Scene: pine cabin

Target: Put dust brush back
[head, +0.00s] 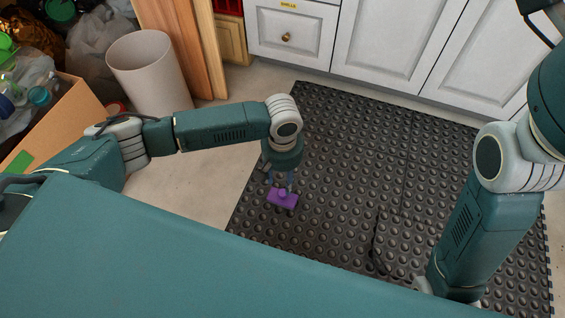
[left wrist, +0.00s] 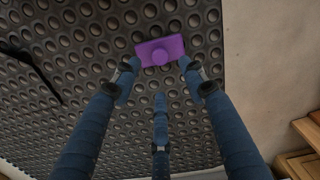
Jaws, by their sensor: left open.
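The dust brush (head: 283,198) is purple and shows just below the fingers of my left gripper (head: 279,180), over the black mat. In the left wrist view the brush (left wrist: 160,50) lies just beyond and between the spread fingertips of my left gripper (left wrist: 160,78), with a round knob facing the camera. The left gripper is open and points down. I cannot tell whether a finger touches the brush. My right arm comes down at the right of the head view, but its gripper is not visible.
A black studded mat (head: 350,135) covers the floor before white cabinets (head: 385,40). A pale bin (head: 150,72) and a cardboard box (head: 70,118) with clutter stand at the left. Wooden boards (head: 190,45) lean behind the bin. A thin black item (head: 375,240) shows on the mat.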

